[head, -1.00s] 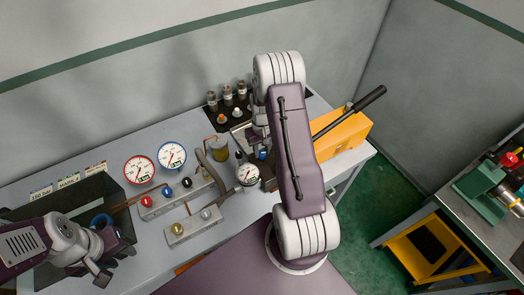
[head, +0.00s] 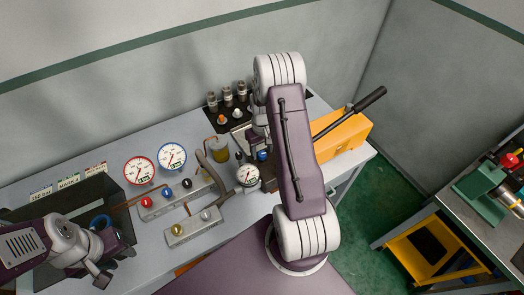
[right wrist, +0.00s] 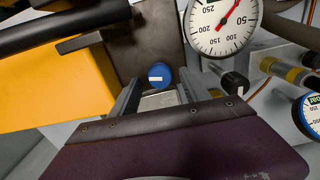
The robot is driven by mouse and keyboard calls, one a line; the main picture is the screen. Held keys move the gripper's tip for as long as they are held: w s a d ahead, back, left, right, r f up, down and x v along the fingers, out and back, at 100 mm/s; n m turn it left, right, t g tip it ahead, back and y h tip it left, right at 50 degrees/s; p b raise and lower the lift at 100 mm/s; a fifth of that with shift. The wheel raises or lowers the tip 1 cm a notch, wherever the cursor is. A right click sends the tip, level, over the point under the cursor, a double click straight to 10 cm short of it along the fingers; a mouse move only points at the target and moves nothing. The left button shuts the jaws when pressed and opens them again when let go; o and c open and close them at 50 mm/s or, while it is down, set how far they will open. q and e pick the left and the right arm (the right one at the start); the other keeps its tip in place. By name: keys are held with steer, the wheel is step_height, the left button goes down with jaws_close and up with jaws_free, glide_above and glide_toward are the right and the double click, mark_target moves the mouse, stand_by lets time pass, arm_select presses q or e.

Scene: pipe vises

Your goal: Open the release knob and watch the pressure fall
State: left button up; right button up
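A round blue knob (right wrist: 160,76) with a white mark sits on a dark block; I take it to be the release knob. It also shows in the head view (head: 262,155) beside my right arm. My right gripper (right wrist: 160,84) is open, its fingers on either side of the knob with a gap to each. In the head view it is mostly hidden by my arm. A white gauge (right wrist: 222,28) appears upside down beside the knob; its red needle points past 50 toward the low end. It also shows in the head view (head: 248,175). My left gripper (head: 106,267) is open and empty at the left.
A yellow pump body (head: 342,132) with a black lever (head: 358,109) stands right of my arm. Small fittings (head: 227,95) stand behind.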

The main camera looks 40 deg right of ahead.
mark_target(262, 153)
steer(key=shift+r, duration=0.1)
step_height(262, 153, up, 9)
steer(key=b, duration=0.2)
steer(key=shift+s, duration=0.1)
stand_by(0.4)
